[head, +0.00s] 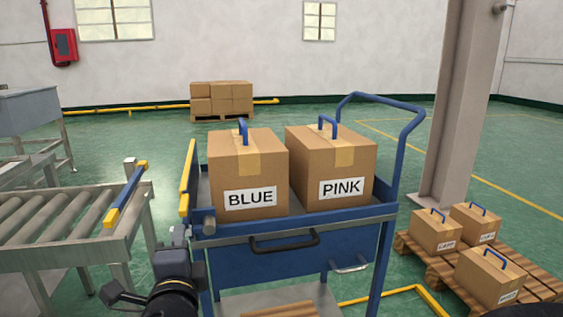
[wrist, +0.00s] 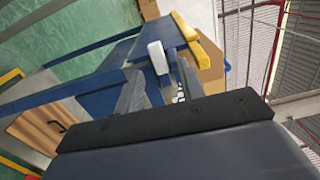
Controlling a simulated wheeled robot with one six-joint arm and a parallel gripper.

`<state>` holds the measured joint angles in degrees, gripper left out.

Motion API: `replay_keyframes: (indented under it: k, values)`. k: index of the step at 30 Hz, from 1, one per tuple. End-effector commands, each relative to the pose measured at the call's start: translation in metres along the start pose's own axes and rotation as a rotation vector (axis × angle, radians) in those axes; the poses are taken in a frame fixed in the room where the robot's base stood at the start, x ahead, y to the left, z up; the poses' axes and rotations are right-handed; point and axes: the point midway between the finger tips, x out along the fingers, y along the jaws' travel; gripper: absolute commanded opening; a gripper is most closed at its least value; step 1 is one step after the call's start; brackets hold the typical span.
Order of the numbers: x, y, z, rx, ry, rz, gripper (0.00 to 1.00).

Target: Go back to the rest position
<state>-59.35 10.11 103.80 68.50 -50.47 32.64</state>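My gripper (wrist: 158,78) shows in the wrist view with its two grey fingers apart and nothing held between them. Beyond the fingers are a pale block and a yellow bar of the blue cart. In the head view my dark arm is at the bottom, left of the cart's front corner; the fingers cannot be made out there. The blue cart (head: 300,262) carries two upright cardboard boxes with blue handles: the BLUE box (head: 245,165) on the left and the PINK box (head: 335,170) on the right. My gripper is apart from both boxes.
A roller conveyor (head: 70,215) stands left of the cart, close to my arm. A wooden pallet (head: 445,272) with three handled boxes lies at the right, by a grey pillar (head: 460,100). Stacked boxes (head: 221,98) stand by the back wall. Green floor behind the cart is clear.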

Motion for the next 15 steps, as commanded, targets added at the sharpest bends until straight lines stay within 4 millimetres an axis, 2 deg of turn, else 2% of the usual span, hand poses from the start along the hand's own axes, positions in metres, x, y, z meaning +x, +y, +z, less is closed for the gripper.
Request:
replay_keyframes:
  k: [1, 5, 9, 15]
  values:
    - [0.011, 0.003, -0.001, 0.000, 0.004, 0.000, 0.37]
    - [0.035, 0.003, -0.002, -0.002, 0.004, 0.000, 0.37]
    - [0.030, 0.006, -0.001, -0.145, 0.000, 0.002, 0.37]
    - [0.030, 0.012, -0.002, -0.237, 0.000, 0.002, 0.37]
